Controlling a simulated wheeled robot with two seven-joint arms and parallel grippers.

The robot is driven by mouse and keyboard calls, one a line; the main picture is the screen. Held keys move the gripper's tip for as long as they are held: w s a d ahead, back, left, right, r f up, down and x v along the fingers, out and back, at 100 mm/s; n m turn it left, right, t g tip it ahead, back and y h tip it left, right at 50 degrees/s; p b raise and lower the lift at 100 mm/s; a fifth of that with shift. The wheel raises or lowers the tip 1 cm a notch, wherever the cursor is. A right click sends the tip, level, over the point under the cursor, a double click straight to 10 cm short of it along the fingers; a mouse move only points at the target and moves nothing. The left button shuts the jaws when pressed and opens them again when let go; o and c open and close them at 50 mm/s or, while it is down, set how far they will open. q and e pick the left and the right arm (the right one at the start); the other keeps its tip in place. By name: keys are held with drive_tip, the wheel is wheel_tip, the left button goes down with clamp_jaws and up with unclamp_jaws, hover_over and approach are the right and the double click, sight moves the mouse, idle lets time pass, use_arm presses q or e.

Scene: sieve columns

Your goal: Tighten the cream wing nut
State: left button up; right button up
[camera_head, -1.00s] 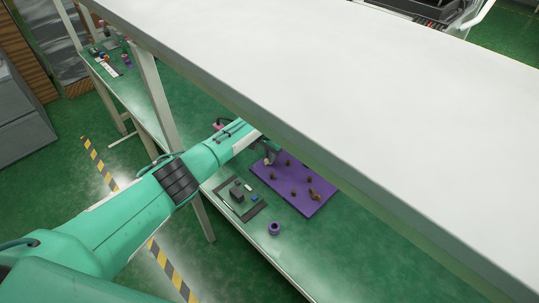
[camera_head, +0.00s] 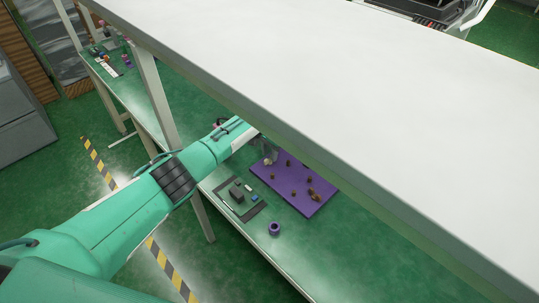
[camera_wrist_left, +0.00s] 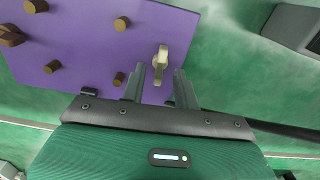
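The cream wing nut (camera_wrist_left: 160,62) stands near one edge of a purple board (camera_wrist_left: 85,40). In the left wrist view my left gripper (camera_wrist_left: 159,74) is open, with one finger on each side of the line to the nut. The nut's near end lies about level with the fingertips, its far end beyond them. I cannot tell whether a finger touches it. In the head view the nut (camera_head: 268,161) is a small pale spot on the board (camera_head: 304,190), beside my left gripper (camera_head: 269,152). My right gripper is not in view.
Several brown pegs (camera_wrist_left: 122,23) stand on the board. A dark tray (camera_head: 228,203) with small parts and a purple ring (camera_head: 274,228) lie on the green table. A white shelf (camera_head: 330,75) overhangs the table and hides part of it. A grey block (camera_wrist_left: 292,25) is at the upper right.

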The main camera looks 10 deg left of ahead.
sight(269, 157)
use_arm(q)
wheel_tip(269, 157, up, 12)
drive_tip(key=b, duration=0.1)
drive_tip(key=shift+s+f, duration=0.1)
idle(0.5)
